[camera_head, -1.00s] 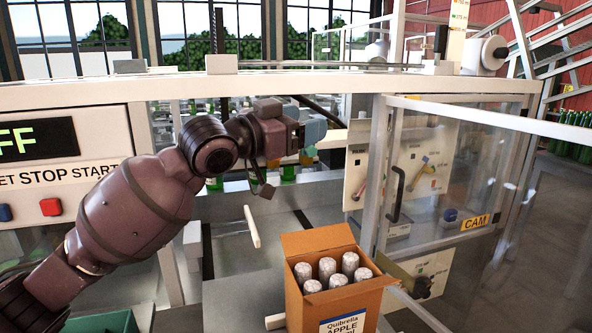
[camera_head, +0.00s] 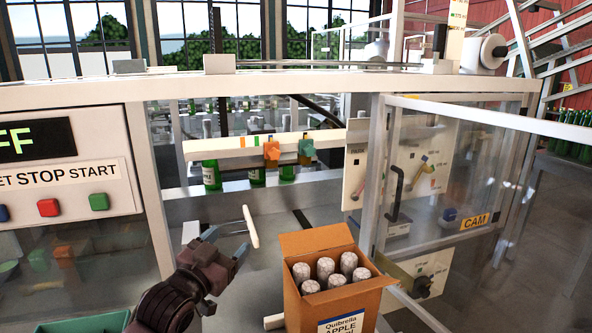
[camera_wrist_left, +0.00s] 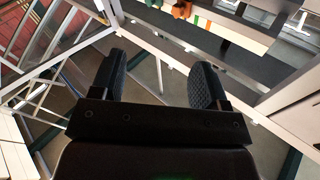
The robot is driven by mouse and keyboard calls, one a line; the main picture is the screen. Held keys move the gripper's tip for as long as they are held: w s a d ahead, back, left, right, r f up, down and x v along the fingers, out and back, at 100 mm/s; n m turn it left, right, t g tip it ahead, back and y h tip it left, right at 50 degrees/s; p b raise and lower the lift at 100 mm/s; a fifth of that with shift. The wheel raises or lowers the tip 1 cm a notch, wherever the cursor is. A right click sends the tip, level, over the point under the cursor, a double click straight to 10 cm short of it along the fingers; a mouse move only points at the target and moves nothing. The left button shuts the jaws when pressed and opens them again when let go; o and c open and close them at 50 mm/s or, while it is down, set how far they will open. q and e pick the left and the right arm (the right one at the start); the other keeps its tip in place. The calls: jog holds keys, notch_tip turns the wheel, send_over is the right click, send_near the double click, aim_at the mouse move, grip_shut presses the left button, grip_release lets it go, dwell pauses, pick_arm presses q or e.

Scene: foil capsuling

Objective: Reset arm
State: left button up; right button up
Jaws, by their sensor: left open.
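My left gripper (camera_head: 226,243) is low in the head view, left of the cardboard box. Its jaws are open and empty, close to a white bar handle (camera_head: 251,226); I cannot tell whether they touch it. In the left wrist view the two dark finger pads (camera_wrist_left: 160,78) stand wide apart with nothing between them. My right gripper does not show.
An open cardboard box (camera_head: 340,292) of foil-topped bottles stands right of the gripper. Behind are green bottles (camera_head: 211,174) and a rail (camera_head: 262,147) with orange and teal clamps. A clear door (camera_head: 450,170) stands at right, a button panel (camera_head: 62,170) at left.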

pick_arm(q)
jog(key=s+a+f+n+g+y, duration=0.1)
jog(key=s+a+f+y, duration=0.2)
jog(key=f, duration=0.4)
jog(key=s+a+f+n+g+y, duration=0.1)
jog(key=s+a+f+n, duration=0.15)
jog(key=s+f, duration=0.35)
jog(key=s+a+f+n+y, duration=0.1)
jog(key=s+a+f+y, duration=0.2)
jog(key=f, duration=0.5)
jog(key=s+a+f+n+g, duration=0.1)
jog(key=s+a+f+g, duration=0.1)
jog(key=s+f, duration=0.4)
jog(key=s+a+f+n+g+y, duration=0.1)
jog(key=s+a+f+g, duration=0.1)
jog(key=s+f, duration=0.4)
jog(key=s+a, duration=0.1)
jog(key=s, duration=0.4)
jog(key=shift+s+a+f, duration=0.15)
jog(key=shift+s+f, duration=0.2)
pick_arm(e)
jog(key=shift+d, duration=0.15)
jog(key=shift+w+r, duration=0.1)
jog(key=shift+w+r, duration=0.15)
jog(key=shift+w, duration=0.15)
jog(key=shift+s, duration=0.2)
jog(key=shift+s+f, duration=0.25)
